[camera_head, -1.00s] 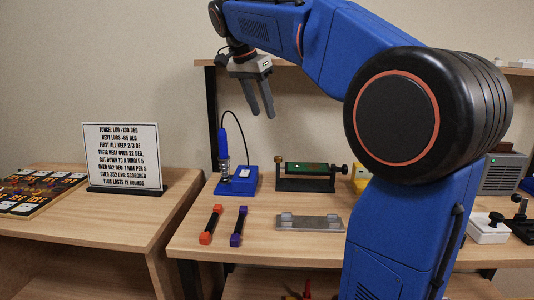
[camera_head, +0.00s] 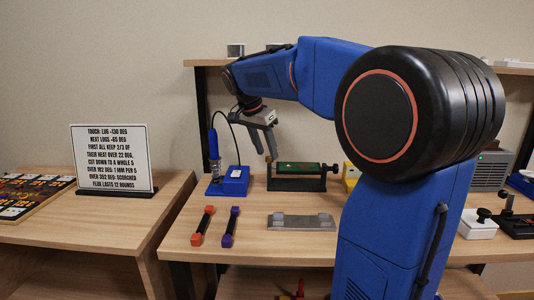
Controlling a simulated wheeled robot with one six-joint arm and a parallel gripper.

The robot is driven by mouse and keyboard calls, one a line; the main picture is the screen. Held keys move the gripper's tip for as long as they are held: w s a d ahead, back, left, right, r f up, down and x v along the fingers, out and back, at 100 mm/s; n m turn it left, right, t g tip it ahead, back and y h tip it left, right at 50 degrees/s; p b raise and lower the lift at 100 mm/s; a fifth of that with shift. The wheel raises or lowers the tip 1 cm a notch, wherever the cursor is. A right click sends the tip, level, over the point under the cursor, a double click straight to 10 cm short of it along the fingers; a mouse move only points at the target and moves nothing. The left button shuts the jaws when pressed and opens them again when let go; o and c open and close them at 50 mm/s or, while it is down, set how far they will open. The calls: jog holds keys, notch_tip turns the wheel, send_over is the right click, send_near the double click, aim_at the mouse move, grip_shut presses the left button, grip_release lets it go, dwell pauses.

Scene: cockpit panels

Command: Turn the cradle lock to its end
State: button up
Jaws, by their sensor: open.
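A black cradle (camera_head: 297,184) stands on the workbench and holds a flat green board (camera_head: 300,167). A round dark knob (camera_head: 336,169) sticks out at its right end. A small brass-coloured knob (camera_head: 268,158) shows at its left end, partly hidden by my fingers. I cannot tell which knob is the lock. My gripper (camera_head: 269,154) is open and points down at the cradle's left end, with its fingertips close to the brass knob. Whether they touch it or straddle it is not clear.
A blue soldering-iron stand (camera_head: 232,182) with a cable stands close on the left. A red-ended bar (camera_head: 203,226), a purple-ended bar (camera_head: 231,227) and a grey metal holder (camera_head: 301,222) lie in front. A text sign (camera_head: 111,157) stands on the left table. My arm hides part of the right.

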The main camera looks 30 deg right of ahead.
jog(key=shift+x, duration=0.8)
grip_shut()
jog(key=shift+n, duration=0.3)
jog(key=n, duration=0.1)
jog(key=n+t, duration=0.1)
jog(key=n, duration=0.1)
jog(key=shift+s+d+n+t+y, duration=0.15)
jog(key=shift+s+n+t+y, duration=0.1)
jog(key=shift+n+t+y, duration=0.05)
jog(key=shift+d+n+t+y, duration=0.1)
jog(key=shift+n+t+y, duration=0.35)
jog(key=shift+n, duration=1.15)
